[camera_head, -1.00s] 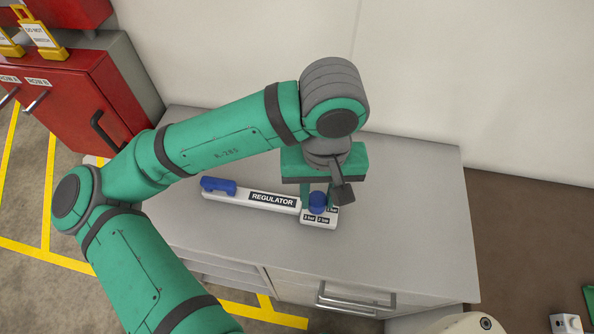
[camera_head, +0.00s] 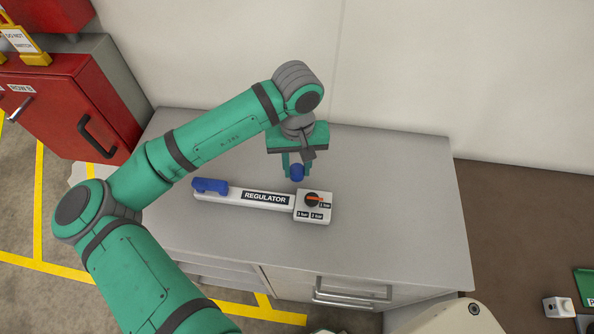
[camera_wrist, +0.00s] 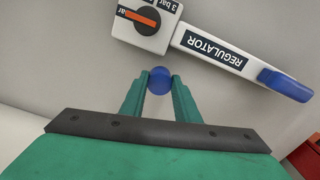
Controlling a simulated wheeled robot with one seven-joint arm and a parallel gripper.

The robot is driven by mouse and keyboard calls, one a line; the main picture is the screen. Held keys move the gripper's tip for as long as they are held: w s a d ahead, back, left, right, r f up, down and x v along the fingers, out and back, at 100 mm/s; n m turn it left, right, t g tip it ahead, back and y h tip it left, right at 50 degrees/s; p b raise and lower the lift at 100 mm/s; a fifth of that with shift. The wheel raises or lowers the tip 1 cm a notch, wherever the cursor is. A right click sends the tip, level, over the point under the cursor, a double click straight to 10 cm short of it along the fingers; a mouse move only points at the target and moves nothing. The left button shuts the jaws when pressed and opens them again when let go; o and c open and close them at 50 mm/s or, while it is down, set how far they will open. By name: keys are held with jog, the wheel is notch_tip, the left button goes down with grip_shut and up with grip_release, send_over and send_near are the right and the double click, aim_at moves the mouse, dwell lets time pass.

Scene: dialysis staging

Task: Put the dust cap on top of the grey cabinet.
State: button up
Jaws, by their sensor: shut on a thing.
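The dust cap (camera_head: 297,172) is a small round blue piece held between the fingers of my gripper (camera_head: 297,170). In the wrist view the blue cap (camera_wrist: 160,80) sits between the two green fingertips of my gripper (camera_wrist: 160,82), which touch it on both sides. The grey cabinet (camera_head: 400,215) has a flat top under my gripper. The cap is over that top, behind the regulator's knob; I cannot tell whether it touches the surface.
The white regulator (camera_head: 240,196) lies on the cabinet top, with a blue part at its left end and a bare black knob (camera_head: 312,198) with an orange mark. The cabinet top's right side is clear. A red cabinet (camera_head: 70,105) stands left; a wall rises behind.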

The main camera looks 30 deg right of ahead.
aim_at(297, 170)
jog(key=shift+f, duration=1.2)
jog(key=shift+f, duration=0.2)
jog(key=o, duration=1)
jog(key=shift+r, duration=0.1)
notch_tip(297, 170, up, 12)
jog(key=shift+r, duration=0.15)
